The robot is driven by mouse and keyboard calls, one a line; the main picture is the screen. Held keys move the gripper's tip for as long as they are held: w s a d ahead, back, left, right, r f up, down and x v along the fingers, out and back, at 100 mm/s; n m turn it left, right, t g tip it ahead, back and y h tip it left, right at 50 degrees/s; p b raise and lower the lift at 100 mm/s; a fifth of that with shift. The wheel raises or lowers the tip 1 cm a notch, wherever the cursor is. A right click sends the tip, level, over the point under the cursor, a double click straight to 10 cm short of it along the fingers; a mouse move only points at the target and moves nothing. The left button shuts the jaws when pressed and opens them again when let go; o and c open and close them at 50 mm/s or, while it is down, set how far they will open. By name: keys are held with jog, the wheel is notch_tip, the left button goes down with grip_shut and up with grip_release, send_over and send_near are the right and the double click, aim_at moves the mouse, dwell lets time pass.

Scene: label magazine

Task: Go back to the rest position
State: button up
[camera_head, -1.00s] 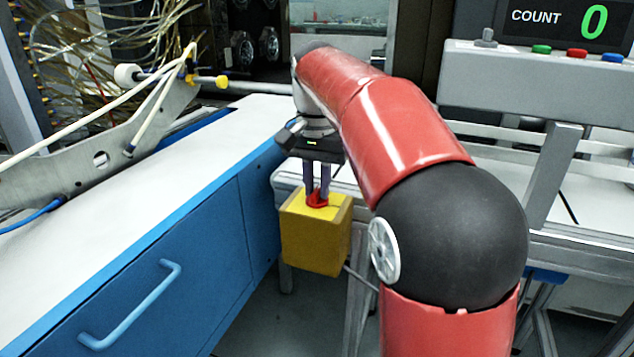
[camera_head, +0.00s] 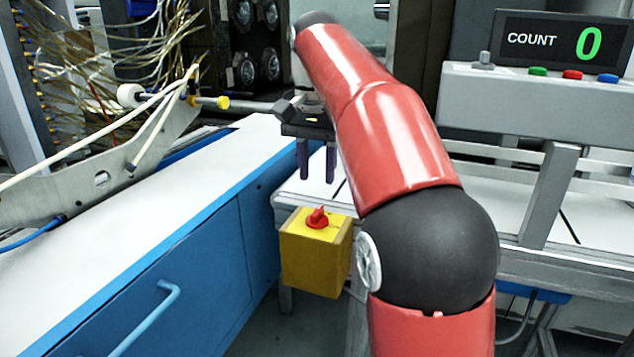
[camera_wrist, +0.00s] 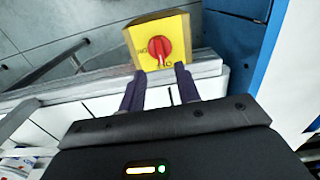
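My gripper (camera_head: 317,165) hangs in the air above a yellow switch box (camera_head: 313,262), with its two dark fingers apart and nothing between them. The box has a red rotary knob (camera_head: 317,217) on its top, clear below the fingertips. In the wrist view, my gripper (camera_wrist: 159,76) shows its two fingers spread, and the yellow box (camera_wrist: 181,27) with the red knob (camera_wrist: 159,50) lies beyond them. Small lettering stands beside the knob, too small to read surely. My red arm covers part of the scene right of the box.
A white-topped bench with a blue drawer front (camera_head: 190,285) runs along the left. A metal bracket (camera_head: 110,175) with hoses stands on it. A machine with a COUNT display (camera_head: 560,45) reading 0 and several coloured buttons is at right. A light table edge (camera_head: 300,190) lies behind the box.

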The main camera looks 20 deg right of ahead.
jog(key=shift+s+r, duration=0.1)
jog(key=shift+r, duration=0.05)
jog(key=s+f+n+t, duration=0.5)
jog(key=s+f+n, duration=0.2)
jog(key=s+f, duration=1.2)
jog(key=s, duration=0.3)
jog(key=shift+s+t, duration=0.25)
jog(key=shift+t, duration=0.05)
jog(key=shift+d, duration=0.2)
